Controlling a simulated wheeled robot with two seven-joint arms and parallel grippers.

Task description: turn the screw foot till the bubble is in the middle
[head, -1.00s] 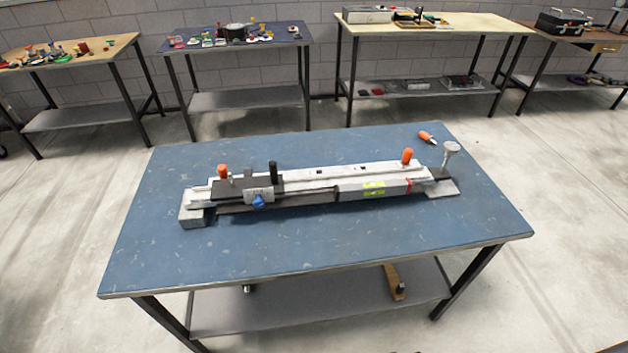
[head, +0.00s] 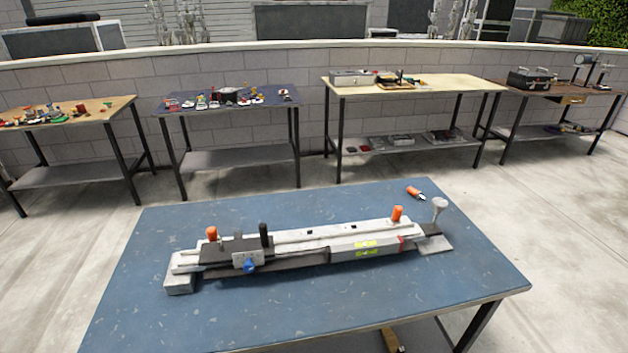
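A long grey rail device (head: 300,238) lies across the blue table, with a dark carriage, a blue knob (head: 250,266) and orange knobs at its left and right. A grey level bar (head: 365,247) with two yellow-green vials (head: 367,248) sits on its right half. The bubble is too small to make out. The screw foot (head: 439,208), with a pale round head on a thin stem, stands at the right end by a flat grey plate (head: 435,246). Neither of my grippers shows in the head view.
The blue table (head: 230,320) is mostly bare in front of the device. An orange-handled tool (head: 415,192) lies behind its right end. Several benches with small items stand along the block wall, with open floor between.

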